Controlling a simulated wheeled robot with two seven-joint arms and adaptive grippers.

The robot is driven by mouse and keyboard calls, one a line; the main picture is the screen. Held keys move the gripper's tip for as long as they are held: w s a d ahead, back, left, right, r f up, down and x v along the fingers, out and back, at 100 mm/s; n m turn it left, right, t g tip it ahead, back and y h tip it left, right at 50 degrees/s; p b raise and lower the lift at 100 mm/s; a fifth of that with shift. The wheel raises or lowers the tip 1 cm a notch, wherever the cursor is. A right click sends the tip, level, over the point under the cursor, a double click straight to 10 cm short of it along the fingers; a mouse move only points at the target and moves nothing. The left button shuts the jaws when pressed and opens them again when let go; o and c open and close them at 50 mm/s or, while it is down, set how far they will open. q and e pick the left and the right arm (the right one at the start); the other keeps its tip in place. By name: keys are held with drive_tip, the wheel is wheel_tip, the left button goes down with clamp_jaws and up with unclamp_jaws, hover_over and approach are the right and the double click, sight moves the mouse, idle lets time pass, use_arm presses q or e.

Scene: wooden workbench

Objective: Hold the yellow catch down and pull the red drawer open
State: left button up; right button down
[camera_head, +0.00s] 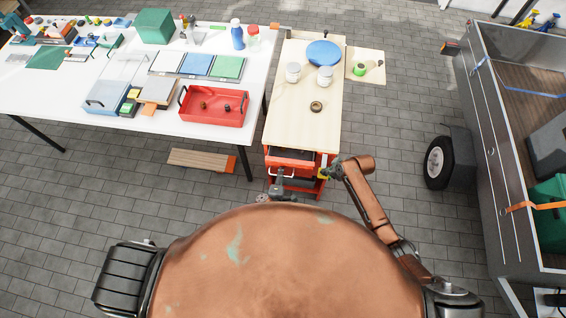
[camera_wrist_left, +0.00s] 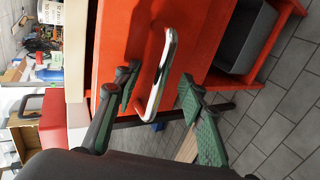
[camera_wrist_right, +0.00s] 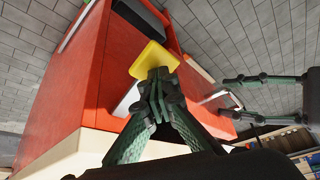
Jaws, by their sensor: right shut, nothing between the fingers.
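The red drawer (camera_head: 291,163) is under the wooden top of a red cabinet, with a dark strip showing behind its upper edge. Its silver bar handle (camera_wrist_left: 164,75) runs between the fingers of my left gripper (camera_wrist_left: 158,88), which is open around it; contact is not clear. The handle (camera_wrist_right: 216,97) and left fingers also show in the right wrist view. The yellow catch (camera_wrist_right: 154,60) sits on the red cabinet. My right gripper (camera_wrist_right: 157,76) is shut and empty, its tips at the catch's near edge, seemingly touching. In the head view the catch (camera_head: 323,173) is partly hidden by the right gripper (camera_head: 331,173).
The wooden top (camera_head: 300,120) holds a blue disc (camera_head: 324,53), white jars and a dark ring. A white table (camera_head: 60,100) with a red tray (camera_head: 213,121) stands left. A grey bin (camera_wrist_left: 246,38) sits lower in the cabinet. A trailer stands right; paved floor lies between.

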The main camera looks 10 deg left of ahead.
use_arm(q)
drive_tip(key=v, duration=1.2)
